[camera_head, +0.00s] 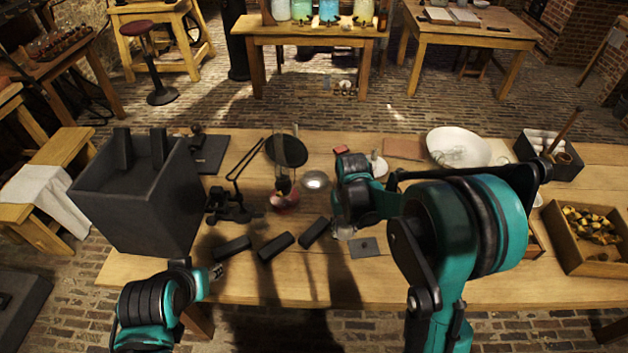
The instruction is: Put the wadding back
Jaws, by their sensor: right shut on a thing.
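My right gripper (344,231) points down over the middle of the table, beside a flat dark plate (364,247). It is shut on a small pale thing, mostly hidden by my wrist; I cannot tell whether this is the wadding. My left gripper (217,271) is low at the table's front left edge, apart from the objects; its jaw opening is too small to tell. I cannot clearly pick out wadding elsewhere. A white bowl (447,138) at the back right has pale or glassy things in it.
A tall dark box (146,205) stands at the left. Several black blocks (275,246) lie near the front. A dark stand (229,207), a small metal dish (316,180) and a round dark disc (286,150) are mid-table. A wooden tray (598,264) of yellowish pieces is at the right.

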